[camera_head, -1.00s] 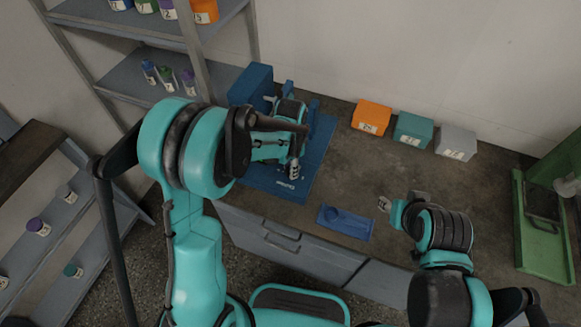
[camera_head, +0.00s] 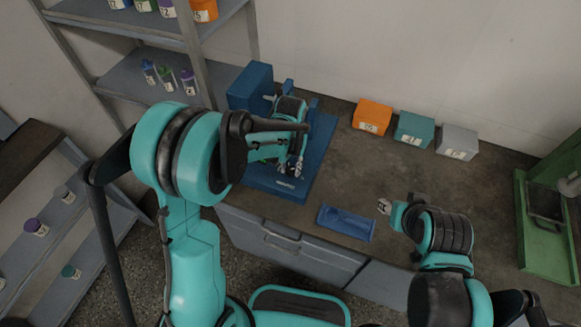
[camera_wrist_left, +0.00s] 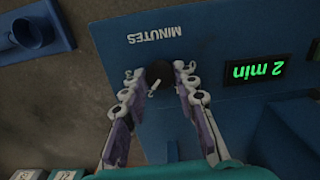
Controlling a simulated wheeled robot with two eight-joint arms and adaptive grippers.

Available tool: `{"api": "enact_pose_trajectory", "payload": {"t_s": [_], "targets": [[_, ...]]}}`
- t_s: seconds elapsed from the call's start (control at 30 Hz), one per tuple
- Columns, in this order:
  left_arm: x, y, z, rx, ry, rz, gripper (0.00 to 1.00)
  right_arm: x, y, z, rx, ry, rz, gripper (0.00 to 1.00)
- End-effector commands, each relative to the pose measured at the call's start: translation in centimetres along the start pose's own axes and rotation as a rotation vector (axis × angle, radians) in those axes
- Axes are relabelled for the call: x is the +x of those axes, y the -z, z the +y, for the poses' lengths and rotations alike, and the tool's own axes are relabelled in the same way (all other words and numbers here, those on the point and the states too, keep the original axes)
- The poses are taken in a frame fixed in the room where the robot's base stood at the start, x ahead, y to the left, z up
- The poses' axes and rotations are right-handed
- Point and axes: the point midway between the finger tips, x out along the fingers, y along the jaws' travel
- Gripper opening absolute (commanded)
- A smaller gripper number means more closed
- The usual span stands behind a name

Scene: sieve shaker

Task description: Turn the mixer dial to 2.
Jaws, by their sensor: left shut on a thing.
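The mixer is a blue machine whose flat base (camera_head: 322,140) lies on the bench. In the left wrist view its blue panel (camera_wrist_left: 215,40) carries the word MINUTES upside down and a display (camera_wrist_left: 256,69) reading "2 min" in green, also upside down. The dark dial (camera_wrist_left: 158,72), with a white pointer mark, sits between my left fingertips. My left gripper (camera_head: 291,170) is shut on the dial; it also shows in the left wrist view (camera_wrist_left: 159,80). In the head view the fingers and arm hide the dial. My right gripper (camera_head: 384,206) hangs over the bench, clear of the mixer; its jaws are too small to judge.
A small blue holder (camera_head: 346,222) lies at the bench's front edge. Orange (camera_head: 371,117), teal (camera_head: 414,129) and grey (camera_head: 457,142) boxes stand along the wall. A green frame (camera_head: 545,235) is at the right. Shelves with bottles stand left. The middle of the bench is clear.

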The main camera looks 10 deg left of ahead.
Motion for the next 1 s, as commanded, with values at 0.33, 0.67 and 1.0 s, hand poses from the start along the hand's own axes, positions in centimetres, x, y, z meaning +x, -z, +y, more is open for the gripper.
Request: {"api": "enact_pose_trajectory", "payload": {"t_s": [0.33,0.67,1.0], "targets": [[0.1,-0.09,0.04,-0.165,-0.001,-0.002,0.0,0.19,-0.14,0.0,0.0,0.0,0.0,0.4],[0.1,-0.1,0.04,-0.206,-0.001,-0.002,0.0,0.22,-0.16,0.0,0.0,0.0,0.0,0.4],[0.1,-0.1,0.04,-0.205,-0.001,-0.002,0.41,0.22,-0.16,0.0,0.0,0.0,0.0,0.4]]}}
